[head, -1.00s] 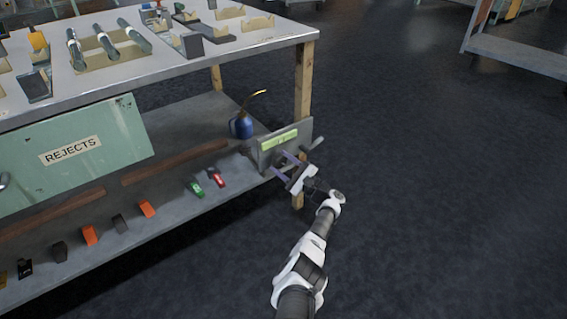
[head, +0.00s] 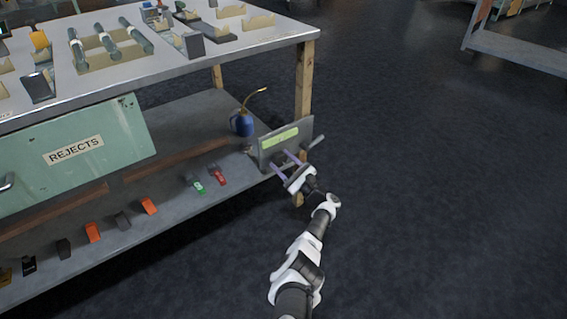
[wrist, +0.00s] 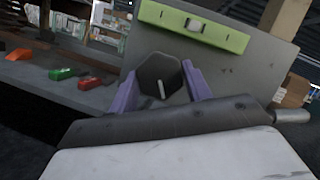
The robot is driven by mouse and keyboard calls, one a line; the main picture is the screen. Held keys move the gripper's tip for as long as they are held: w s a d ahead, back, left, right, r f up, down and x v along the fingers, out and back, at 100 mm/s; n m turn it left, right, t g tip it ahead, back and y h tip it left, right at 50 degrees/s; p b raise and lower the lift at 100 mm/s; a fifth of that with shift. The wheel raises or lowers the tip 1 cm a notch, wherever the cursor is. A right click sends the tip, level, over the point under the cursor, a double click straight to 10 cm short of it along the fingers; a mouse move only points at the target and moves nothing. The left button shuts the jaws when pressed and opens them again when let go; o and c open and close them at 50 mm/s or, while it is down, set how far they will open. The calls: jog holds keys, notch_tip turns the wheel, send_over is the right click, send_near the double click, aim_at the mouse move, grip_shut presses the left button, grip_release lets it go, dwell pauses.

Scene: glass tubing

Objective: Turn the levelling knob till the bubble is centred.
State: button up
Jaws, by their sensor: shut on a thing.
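The levelling knob (wrist: 160,76) is a dark, many-sided knob with a white line on its face, pointing down in the wrist view. It sits on a grey upright panel (head: 263,156). My gripper (wrist: 160,84) has its two purple fingers on either side of the knob, shut on it; it also shows in the head view (head: 284,160). Above the knob is a yellow-green spirit level (wrist: 225,38) with a small vial (wrist: 195,26) at its middle. A pale bubble seems to lie in the vial, but its exact place is too small to tell.
The panel stands at the right end of the bench's lower shelf (head: 170,205), by a wooden leg (head: 304,85). A blue oil can (head: 242,124) stands behind it. Green (head: 198,187) and red (head: 217,176) clips lie to its left. A grey bar (head: 317,141) sticks out right.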

jog(key=o, duration=1)
jog(key=shift+c, duration=0.2)
jog(key=shift+d, duration=0.1)
jog(key=p+v, duration=0.1)
jog(key=v, duration=1.2)
jog(key=shift+s+d+f, duration=0.2)
jog(key=shift+s+f, duration=0.05)
jog(key=shift+s, duration=0.05)
